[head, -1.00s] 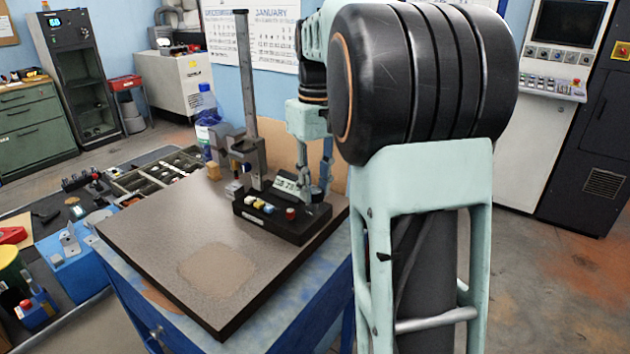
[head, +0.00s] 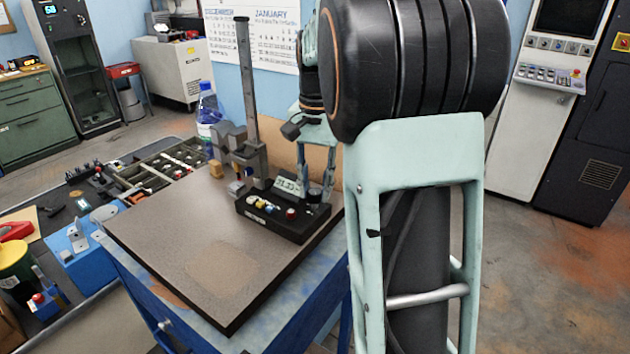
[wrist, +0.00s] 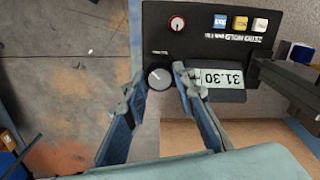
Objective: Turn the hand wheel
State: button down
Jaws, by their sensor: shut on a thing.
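The hand wheel (wrist: 159,78), a small dark grey knob, is at the near edge of a black gauge base in the wrist view. My gripper (wrist: 158,74) is shut on it, one blue-grey finger on each side. The base carries a light digital display (wrist: 222,78), upside down in this view, reading about 31.30. The wheel itself is hard to make out there.
The gauge's column (head: 246,85) rises left of my gripper. A red knob (wrist: 177,23) and several buttons sit on the base. The speckled plate (head: 165,225) is bare in front. A blue bottle (head: 207,105) and parts tray (head: 160,165) lie left.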

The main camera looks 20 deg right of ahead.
aim_at(316, 192)
jog(key=m+p, duration=0.2)
jog(key=m, duration=0.4)
jog(key=shift+r+m, duration=0.15)
jog(key=shift+m, duration=0.15)
jog(key=m+p, duration=0.2)
jog(key=m, duration=0.4)
dwell(0.4)
jog(key=c, duration=1.6)
grip_release()
jog(key=shift+s+r, duration=0.15)
jog(key=shift+r, duration=3.75)
